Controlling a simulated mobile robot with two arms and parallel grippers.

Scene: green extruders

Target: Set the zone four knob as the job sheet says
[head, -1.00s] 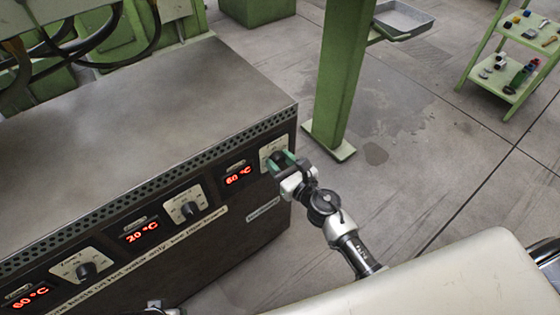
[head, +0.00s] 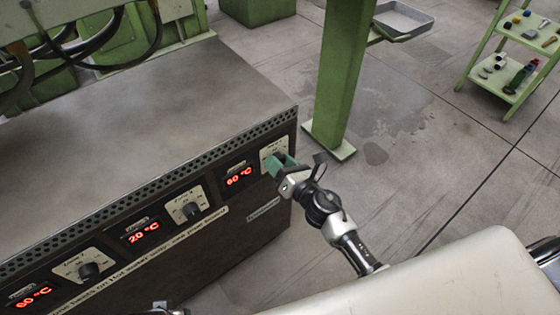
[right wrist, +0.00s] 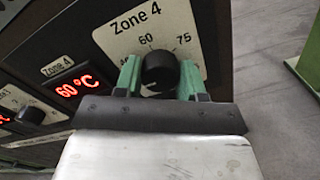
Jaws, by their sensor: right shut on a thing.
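The zone four knob (right wrist: 159,71) is a black round knob on a pale plate marked "Zone 4" (right wrist: 136,20), with 60 and 75 printed above it. My right gripper (right wrist: 160,82) has its green fingers on either side of the knob and is shut on it. Which way the knob points is not clear. In the head view my right gripper (head: 281,165) hides most of the knob. The zone four display (right wrist: 76,86) reads 60 °C; it also shows in the head view (head: 239,178). My left gripper is not clearly seen. No job sheet is readable.
Left along the dark panel are another knob (head: 190,210), a 20 °C display (head: 143,233), a further knob (head: 88,271) and a 60 °C display (head: 32,297). A green post (head: 340,80) stands behind my right gripper. A green shelf cart (head: 510,60) stands far right, with open floor between.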

